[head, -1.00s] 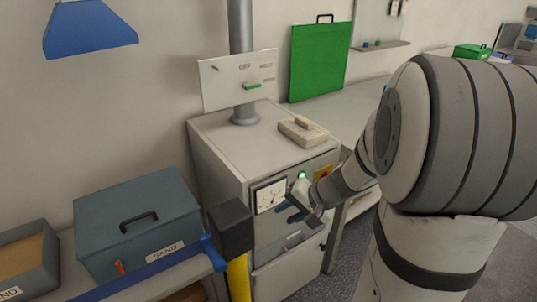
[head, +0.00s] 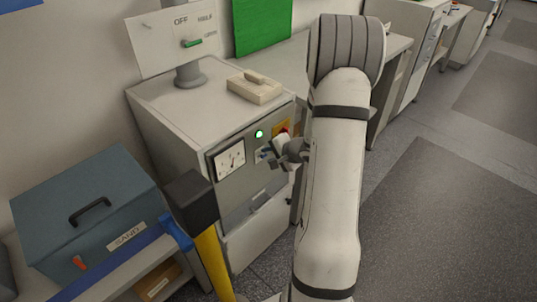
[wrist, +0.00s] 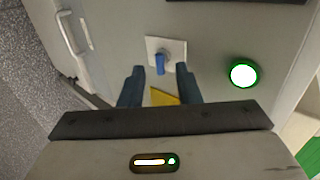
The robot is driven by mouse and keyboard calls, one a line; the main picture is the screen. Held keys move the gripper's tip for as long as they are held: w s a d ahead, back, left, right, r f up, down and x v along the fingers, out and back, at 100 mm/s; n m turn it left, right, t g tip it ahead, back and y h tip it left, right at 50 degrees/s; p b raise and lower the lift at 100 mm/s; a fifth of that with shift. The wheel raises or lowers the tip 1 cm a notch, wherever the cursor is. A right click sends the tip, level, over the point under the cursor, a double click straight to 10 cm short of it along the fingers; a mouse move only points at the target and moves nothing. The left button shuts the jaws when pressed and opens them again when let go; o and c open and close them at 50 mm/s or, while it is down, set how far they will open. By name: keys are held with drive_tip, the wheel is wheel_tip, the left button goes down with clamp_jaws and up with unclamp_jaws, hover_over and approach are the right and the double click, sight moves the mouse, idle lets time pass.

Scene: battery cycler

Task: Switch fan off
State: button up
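A small blue switch lever (wrist: 160,63) sits on a white plate (wrist: 151,45) on the front of the grey cabinet. In the wrist view it points toward the picture's bottom. No readable label marks it as the fan's switch. My gripper (wrist: 157,69) is open, with its two blue-grey fingertips on either side of the lever and a gap to each. I cannot tell how far the tips are from the panel. In the head view my gripper (head: 264,155) is at the cabinet front, right of the meter, and mostly covers the switch. A green lamp (wrist: 243,73) glows beside it.
The cabinet (head: 165,100) also carries a dial meter (head: 230,159) and a yellow plate with red (head: 283,128). Above it stands a panel marked OFF and HALF (head: 175,42) with a green lever (head: 192,43).

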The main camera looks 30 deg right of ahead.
drive_tip(key=shift+w+a+f, duration=0.1)
drive_tip(key=shift+w+f, duration=0.15)
drive_tip(key=shift+w, duration=0.05)
drive_tip(key=shift+c, duration=0.2)
clamp_jaws()
